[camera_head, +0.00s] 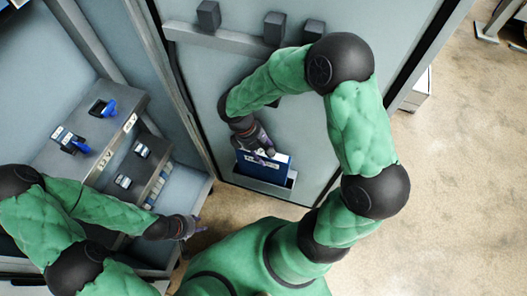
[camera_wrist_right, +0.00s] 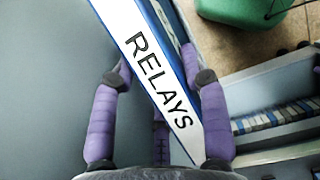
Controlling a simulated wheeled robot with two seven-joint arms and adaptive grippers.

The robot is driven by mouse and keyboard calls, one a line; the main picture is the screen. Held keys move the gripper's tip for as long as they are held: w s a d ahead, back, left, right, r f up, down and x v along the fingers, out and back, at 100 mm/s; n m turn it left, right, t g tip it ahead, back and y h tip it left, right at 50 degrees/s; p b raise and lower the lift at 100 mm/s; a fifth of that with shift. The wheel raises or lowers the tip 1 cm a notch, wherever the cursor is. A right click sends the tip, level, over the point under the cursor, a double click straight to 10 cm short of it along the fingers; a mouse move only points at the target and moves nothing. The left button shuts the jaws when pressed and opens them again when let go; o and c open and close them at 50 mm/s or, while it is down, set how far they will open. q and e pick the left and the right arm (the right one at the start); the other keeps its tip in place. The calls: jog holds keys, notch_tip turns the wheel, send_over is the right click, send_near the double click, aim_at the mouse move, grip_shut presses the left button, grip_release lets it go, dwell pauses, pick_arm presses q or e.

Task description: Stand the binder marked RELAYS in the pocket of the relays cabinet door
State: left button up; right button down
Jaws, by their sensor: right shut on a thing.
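The blue binder (camera_head: 278,160) has a white spine that reads RELAYS in the right wrist view (camera_wrist_right: 160,70). My right gripper (camera_head: 262,153) is shut on it, with purple fingers on both sides of the spine. The binder is at the grey pocket (camera_head: 262,185) low on the cabinet door (camera_head: 300,125). Its lower part is hidden behind the pocket's front, so I cannot tell whether it rests on the bottom. My left gripper (camera_head: 194,226) is away to the left, near the cabinet's lower edge; its fingers are too small to read.
The open cabinet at left holds breakers with blue handles (camera_head: 80,146) on a grey panel (camera_head: 60,165) and a row of small modules (camera_head: 158,185). A rail with dark blocks (camera_head: 208,15) crosses the door's upper part. The floor (camera_head: 450,150) at right is mostly clear.

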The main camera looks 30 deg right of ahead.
notch_tip(320, 180, down, 9)
jog(key=b, duration=0.6)
dwell(2.7)
jog(key=c, duration=0.6)
grip_release()
jog(key=shift+f, duration=0.1)
jog(key=v, duration=1.2)
